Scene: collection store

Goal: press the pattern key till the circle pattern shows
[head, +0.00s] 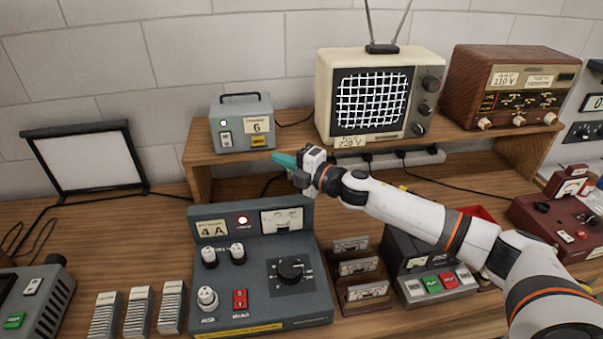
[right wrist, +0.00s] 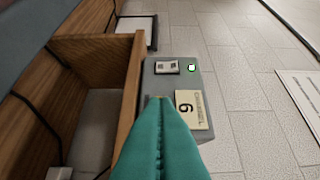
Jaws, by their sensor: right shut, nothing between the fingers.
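A television (head: 372,95) on the shelf shows a white grid of crossed lines on its screen, not circles. A small grey box (head: 241,108) stands on the shelf to its left, with a card reading 6 (head: 258,125), a lit lamp and a yellow key (head: 258,141). My right gripper (head: 274,156) has its teal fingers shut and empty, tips just below and right of the yellow key. In the right wrist view the fingers (right wrist: 159,103) point at the box (right wrist: 152,82) and largely cover the key's place; whether they touch cannot be told. My left gripper is out of view.
A wooden shelf (head: 300,138) carries the box, television and a brown radio (head: 505,85). Below stand a grey control unit (head: 260,260), card holders (head: 355,270) and a dark device with coloured buttons (head: 432,270). A blank panel (head: 90,160) stands at the left.

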